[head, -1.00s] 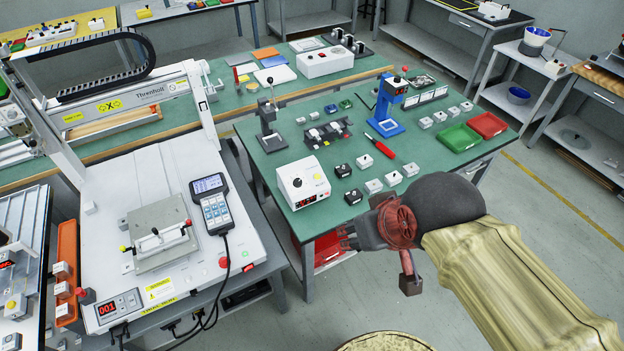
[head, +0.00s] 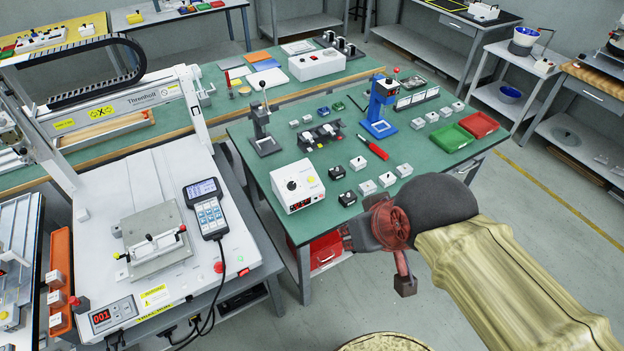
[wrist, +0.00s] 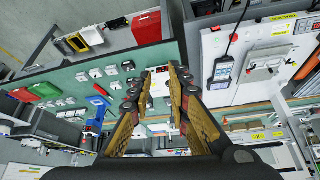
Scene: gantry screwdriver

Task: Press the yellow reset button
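A white control box (head: 298,187) with a black knob and red display stands at the near left corner of the green bench. Another yellow-topped block (head: 12,313) is at the far left edge. My gripper (head: 344,240) is beyond the bench's front edge, right of and nearer than the control box, apart from it. In the wrist view my gripper (wrist: 164,70) has its fingers apart, with the white box (wrist: 159,84) seen between them and nothing held.
The gantry machine with a white bed (head: 100,225), pendant (head: 205,208) and cable stands left. The bench (head: 330,215) holds small switch boxes, a red-handled screwdriver (head: 374,148), a blue press (head: 380,105), and green (head: 452,138) and red (head: 479,124) trays. Floor is clear at right.

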